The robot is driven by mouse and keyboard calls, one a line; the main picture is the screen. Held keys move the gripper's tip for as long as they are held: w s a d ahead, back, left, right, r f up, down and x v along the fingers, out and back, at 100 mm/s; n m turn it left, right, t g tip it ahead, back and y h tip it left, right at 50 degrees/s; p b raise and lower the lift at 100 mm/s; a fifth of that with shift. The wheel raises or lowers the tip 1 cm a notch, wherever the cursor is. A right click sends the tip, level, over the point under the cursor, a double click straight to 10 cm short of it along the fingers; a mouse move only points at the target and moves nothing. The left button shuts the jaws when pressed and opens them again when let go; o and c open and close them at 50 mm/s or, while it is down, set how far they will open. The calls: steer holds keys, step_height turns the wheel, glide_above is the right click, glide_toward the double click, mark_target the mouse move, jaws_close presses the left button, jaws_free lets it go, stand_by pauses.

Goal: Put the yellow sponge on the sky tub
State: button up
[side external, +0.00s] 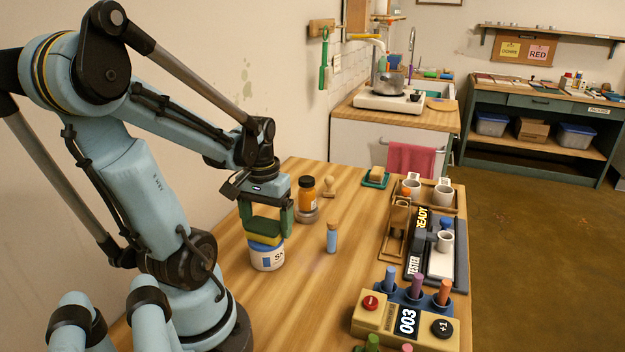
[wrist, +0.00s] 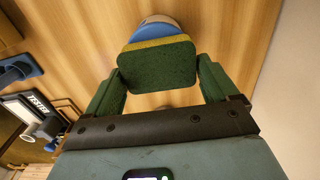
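The yellow sponge (wrist: 157,66) lies between the fingertips of my gripper (side external: 268,226), and both fingers meet its side edges. Its dark green face is toward the wrist camera and its yellow layer (side external: 264,238) is underneath. The sky tub (side external: 267,260), a white jar with a blue lid and a label starting with "S", stands upright on the table directly below. In the wrist view the blue lid (wrist: 152,32) shows past the sponge's far edge. The sponge is at the lid; I cannot tell whether it touches.
An orange jar (side external: 307,193) and a blue vial with a cork (side external: 331,240) stand right of the tub. A counter box (side external: 405,320), a tester tray (side external: 432,250) and a cup rack (side external: 452,199) fill the right side.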

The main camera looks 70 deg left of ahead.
mark_target(267, 222)
steer(key=shift+o, duration=0.8)
steer(key=shift+r, duration=0.15)
step_height(267, 222, up, 12)
steer(key=w+d+f+m+t, duration=0.2)
steer(key=w+d+m+t, duration=0.1)
steer(key=w+d, duration=0.3)
steer(key=w+d+f+m+t, duration=0.3)
steer(key=w+d+m, duration=0.3)
steer(key=d, duration=0.5)
steer(key=shift+w+d+f+t, duration=0.15)
steer(key=shift+w+f+t, duration=0.15)
steer(key=shift+t, duration=0.3)
